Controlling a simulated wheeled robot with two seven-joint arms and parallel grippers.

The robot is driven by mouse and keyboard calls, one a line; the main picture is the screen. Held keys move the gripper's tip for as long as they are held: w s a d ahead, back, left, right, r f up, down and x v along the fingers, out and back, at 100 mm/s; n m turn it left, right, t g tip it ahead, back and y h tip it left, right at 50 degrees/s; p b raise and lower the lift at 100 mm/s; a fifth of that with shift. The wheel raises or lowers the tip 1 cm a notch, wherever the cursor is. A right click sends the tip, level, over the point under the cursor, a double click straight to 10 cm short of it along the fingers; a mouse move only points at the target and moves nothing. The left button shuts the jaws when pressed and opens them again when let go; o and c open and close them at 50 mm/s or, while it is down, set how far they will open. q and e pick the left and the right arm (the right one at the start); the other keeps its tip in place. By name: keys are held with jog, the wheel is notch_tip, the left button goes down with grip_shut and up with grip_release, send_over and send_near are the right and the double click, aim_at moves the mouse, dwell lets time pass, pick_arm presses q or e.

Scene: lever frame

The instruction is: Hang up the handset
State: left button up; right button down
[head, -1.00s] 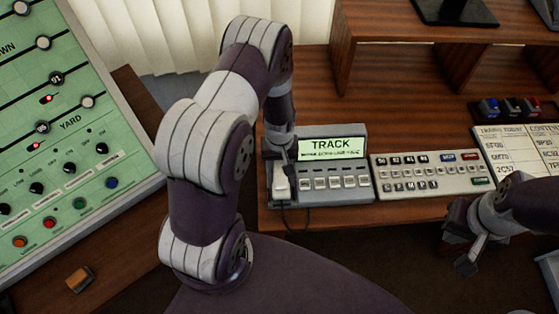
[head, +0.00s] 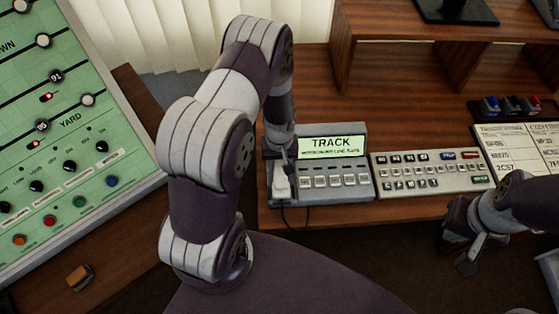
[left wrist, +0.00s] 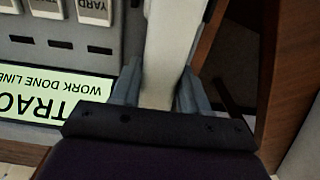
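The pale handset (head: 281,188) is at the left end of the grey phone console (head: 334,192), which has a green lit "TRACK" screen and a row of keys. My left gripper (head: 280,160) comes down from above onto the handset. In the left wrist view its two fingers (left wrist: 159,88) lie along both sides of the handset (left wrist: 163,50), shut on it. Whether the handset rests fully in its cradle is hidden. A dark cord hangs below it at the console's front. My right gripper (head: 468,258) is at the lower right, away from the console; its finger gap is unclear.
A keypad panel (head: 432,172) stands right of the console, with a printed card (head: 520,150) and blue and red levers (head: 505,107) beyond. A green track diagram board (head: 70,130) fills the left. A wooden shelf (head: 400,33) stands behind. The desk behind the keypad is partly bare.

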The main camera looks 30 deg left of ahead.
pick_arm(q)
jog(key=o, duration=1.2)
jog(key=shift+o, duration=0.2)
notch_tip(320, 180, up, 13)
jog(key=shift+f, duration=0.15)
